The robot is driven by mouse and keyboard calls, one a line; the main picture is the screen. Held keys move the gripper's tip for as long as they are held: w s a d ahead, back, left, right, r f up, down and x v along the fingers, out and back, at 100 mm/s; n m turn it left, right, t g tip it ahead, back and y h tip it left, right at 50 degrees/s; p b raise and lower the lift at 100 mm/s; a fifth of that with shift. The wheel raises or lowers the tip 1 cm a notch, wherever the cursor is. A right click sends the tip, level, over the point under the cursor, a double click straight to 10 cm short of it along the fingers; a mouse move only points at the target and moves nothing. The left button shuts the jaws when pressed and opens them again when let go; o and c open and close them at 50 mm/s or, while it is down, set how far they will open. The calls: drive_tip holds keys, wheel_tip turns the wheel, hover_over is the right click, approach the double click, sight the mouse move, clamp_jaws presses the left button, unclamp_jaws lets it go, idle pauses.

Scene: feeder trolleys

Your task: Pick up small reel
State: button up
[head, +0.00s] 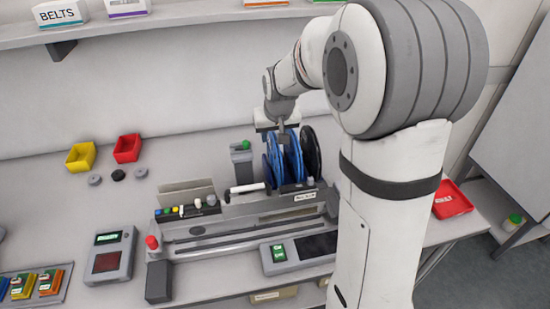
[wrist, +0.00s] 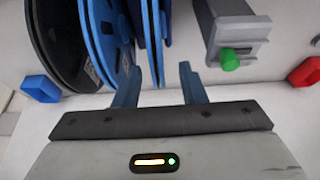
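Several reels stand on edge in a row on the machine at the back of the bench. They are a black reel (head: 312,152) at the right and blue reels (head: 293,158) to its left. I cannot tell for sure which one is the small reel. My gripper (head: 283,138) points down over the blue reels. In the wrist view my gripper (wrist: 158,76) is open, fingers apart. The rim of a narrow blue reel (wrist: 155,45) shows between and beyond the fingertips. A wider blue reel (wrist: 106,40) is close by the left finger, with the black reel (wrist: 55,45) further left.
A grey post with a green knob (head: 243,150) stands just left of the reels; it also shows in the wrist view (wrist: 230,50). A white roller (head: 247,188) is in front. Red (head: 127,148) and yellow bins (head: 80,156) are at left. A shelf (head: 180,27) runs above.

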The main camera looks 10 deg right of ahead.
sight(274, 160)
drive_tip(key=x, duration=0.4)
drive_tip(key=shift+d+p, duration=0.15)
drive_tip(key=shift+p, duration=0.2)
clamp_jaws()
